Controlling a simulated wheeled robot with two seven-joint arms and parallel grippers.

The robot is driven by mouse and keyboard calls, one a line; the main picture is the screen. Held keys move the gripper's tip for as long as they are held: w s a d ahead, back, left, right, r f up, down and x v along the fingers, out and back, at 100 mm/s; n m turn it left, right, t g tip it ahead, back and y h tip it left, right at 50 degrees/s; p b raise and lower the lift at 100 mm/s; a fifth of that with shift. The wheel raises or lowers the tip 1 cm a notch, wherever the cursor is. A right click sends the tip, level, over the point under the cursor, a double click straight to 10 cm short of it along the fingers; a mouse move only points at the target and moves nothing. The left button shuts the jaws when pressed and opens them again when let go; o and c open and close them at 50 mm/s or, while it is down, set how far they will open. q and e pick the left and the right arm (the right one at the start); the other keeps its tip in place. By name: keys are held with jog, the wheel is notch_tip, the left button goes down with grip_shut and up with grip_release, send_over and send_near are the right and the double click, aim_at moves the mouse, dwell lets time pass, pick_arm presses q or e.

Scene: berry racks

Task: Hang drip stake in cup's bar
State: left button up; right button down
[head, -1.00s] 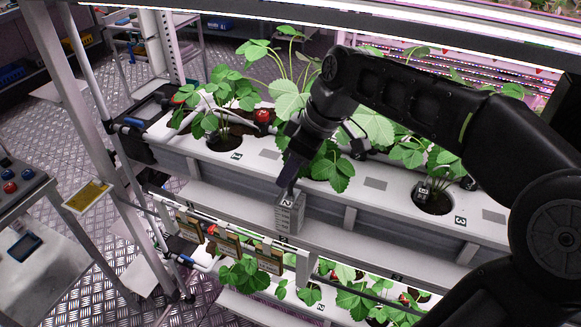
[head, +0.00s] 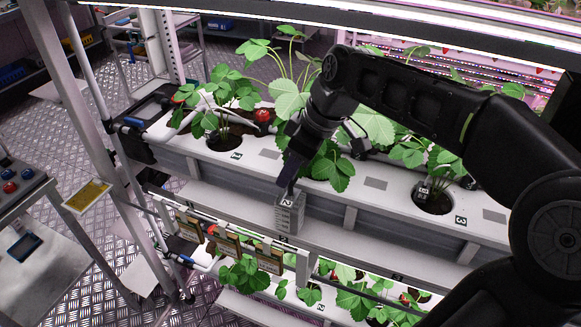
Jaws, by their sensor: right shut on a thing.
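My right gripper (head: 290,188) reaches down in front of the upper white planting trough (head: 375,184). It is shut on the drip stake, of which a small tag marked 2 (head: 287,202) shows just below the fingertips. The tag is at the top of a small grey ribbed cup (head: 290,220) at the front of the trough. The cup's bar and the stake's lower part are hidden or too small to make out, so I cannot tell whether the stake touches the bar. My left gripper is not in view.
Strawberry plants (head: 210,105) with a red berry (head: 262,115) grow close around my right arm. Another tagged stake (head: 423,189) stands in the right planting hole. A lower rail with brown cards (head: 228,241) runs below. A side cart (head: 35,262) stands at left.

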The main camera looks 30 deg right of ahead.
aim_at(291, 191)
jog(key=shift+f+b, duration=0.7)
dwell(1.1)
jog(key=shift+f+b, duration=1.4)
jog(key=shift+f, duration=0.25)
jog(key=c, duration=1.5)
grip_release()
jog(key=o, duration=0.6)
jog(key=shift+o, duration=0.3)
jog(key=shift+o, duration=1.3)
jog(key=shift+r, duration=0.1)
jog(key=shift+d, duration=0.1)
jog(key=shift+r, duration=0.15)
